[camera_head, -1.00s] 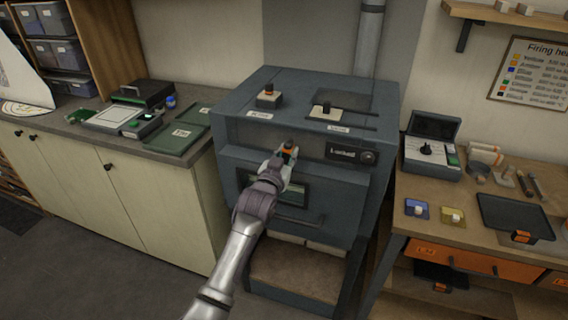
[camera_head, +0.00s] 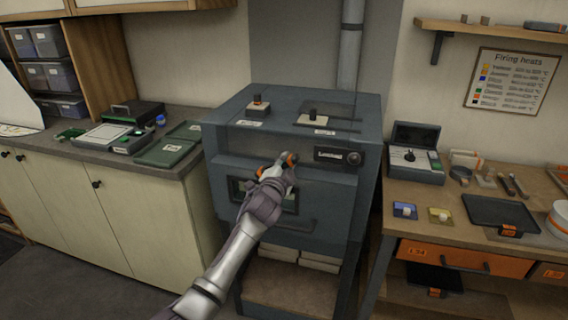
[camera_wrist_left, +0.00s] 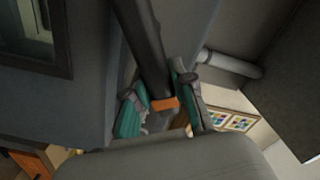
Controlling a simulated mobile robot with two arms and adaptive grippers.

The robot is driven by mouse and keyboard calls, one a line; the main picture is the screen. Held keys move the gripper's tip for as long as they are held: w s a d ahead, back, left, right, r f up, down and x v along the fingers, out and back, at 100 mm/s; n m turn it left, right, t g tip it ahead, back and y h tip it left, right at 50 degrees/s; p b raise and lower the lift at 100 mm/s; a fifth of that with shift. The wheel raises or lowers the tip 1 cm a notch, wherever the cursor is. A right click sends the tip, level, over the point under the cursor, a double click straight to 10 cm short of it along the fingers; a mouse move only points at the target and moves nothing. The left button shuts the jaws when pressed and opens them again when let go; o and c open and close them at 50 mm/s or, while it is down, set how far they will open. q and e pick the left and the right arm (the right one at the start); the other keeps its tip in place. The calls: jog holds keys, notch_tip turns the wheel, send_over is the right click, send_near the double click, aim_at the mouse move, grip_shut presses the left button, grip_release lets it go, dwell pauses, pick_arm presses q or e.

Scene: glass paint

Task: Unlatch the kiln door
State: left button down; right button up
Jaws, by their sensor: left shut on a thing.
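The kiln (camera_head: 230,135) is a large dark grey box with a front door that looks closed. A dark window (camera_head: 238,190) and a horizontal handle (camera_head: 300,226) are on its front. The latch is a dark bar (camera_wrist_left: 143,40) with an orange band (camera_wrist_left: 165,103), seen in the left wrist view between my teal finger pads. My left gripper (camera_head: 285,168) is at the upper front of the door and shut on the latch; it also shows in the left wrist view (camera_wrist_left: 160,105). The gripper hides part of the latch in the head view. My right gripper is out of view.
A panel with light lettering (camera_head: 337,156) sits right of the latch. Two switch blocks stand on the kiln top. A counter with green trays (camera_head: 165,152) is on the left. A wooden bench with a black tray (camera_head: 500,213) is on the right. Floor shows at lower left.

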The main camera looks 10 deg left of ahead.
pick_arm(q)
jog(key=m, duration=0.1)
jog(key=f+m, duration=0.1)
jog(key=m, duration=0.1)
jog(key=shift+d+f, duration=0.1)
jog(key=shift+d, duration=0.1)
jog(key=shift+d+f+m+b, duration=0.1)
jog(key=shift+f+m+b, duration=0.1)
jog(key=shift+m, duration=0.6)
jog(key=shift+f+m+b, duration=0.15)
jog(key=shift+f+m, duration=0.05)
jog(key=shift+m, duration=0.6)
jog(key=c, duration=1)
grip_release()
jog(key=shift+f, duration=0.1)
jog(key=shift+o, duration=0.2)
jog(key=shift+s, duration=0.1)
jog(key=s, duration=1.2)
jog(key=shift+a, duration=0.25)
jog(key=shift+w, duration=0.1)
